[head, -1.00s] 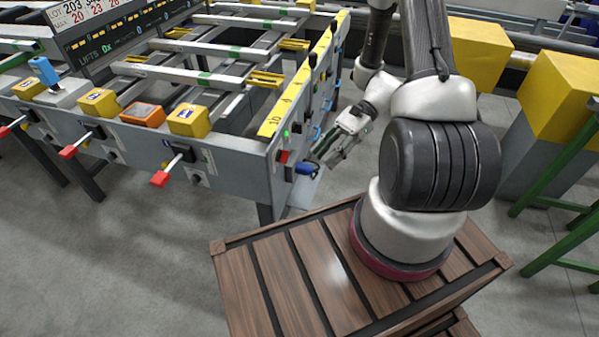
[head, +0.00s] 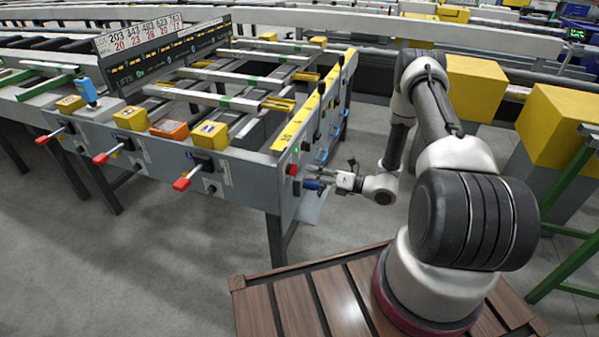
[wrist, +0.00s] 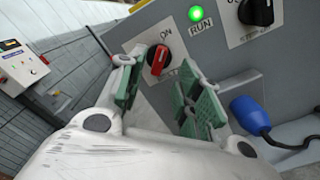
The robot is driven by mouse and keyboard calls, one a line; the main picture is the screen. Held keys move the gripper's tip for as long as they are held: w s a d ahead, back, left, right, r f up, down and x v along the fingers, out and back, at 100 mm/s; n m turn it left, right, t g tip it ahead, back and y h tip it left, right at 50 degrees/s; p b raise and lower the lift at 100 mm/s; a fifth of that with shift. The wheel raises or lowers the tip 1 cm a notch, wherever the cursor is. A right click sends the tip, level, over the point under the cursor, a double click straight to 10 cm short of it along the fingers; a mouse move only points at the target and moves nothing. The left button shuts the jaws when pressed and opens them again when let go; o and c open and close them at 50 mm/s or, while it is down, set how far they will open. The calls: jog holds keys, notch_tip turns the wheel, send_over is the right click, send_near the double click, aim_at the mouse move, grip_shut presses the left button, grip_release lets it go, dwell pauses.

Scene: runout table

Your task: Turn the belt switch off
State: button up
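The belt switch (wrist: 158,60) is a red rotary knob on a white plate on the grey end panel, with the word ON at its upper right. It also shows in the head view (head: 292,169). The green RUN lamp (wrist: 195,13) above it is lit. My gripper (wrist: 157,76) is open, with its green-padded fingers apart and the knob framed between their tips. I cannot tell whether either finger touches the knob. In the head view my gripper (head: 312,177) is right of the panel and points left at it.
A blue plug (wrist: 248,113) with a black cable sits on the panel, right of my fingers. A second black knob (wrist: 258,10) is at the upper right. Red-handled levers (head: 182,183) stick out along the table's front. Yellow blocks (head: 555,95) stand at the right.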

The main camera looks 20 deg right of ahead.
aim_at(292, 170)
jog(key=x, duration=0.5)
jog(key=shift+w+a, duration=0.2)
jog(key=shift+a, duration=0.1)
grip_shut()
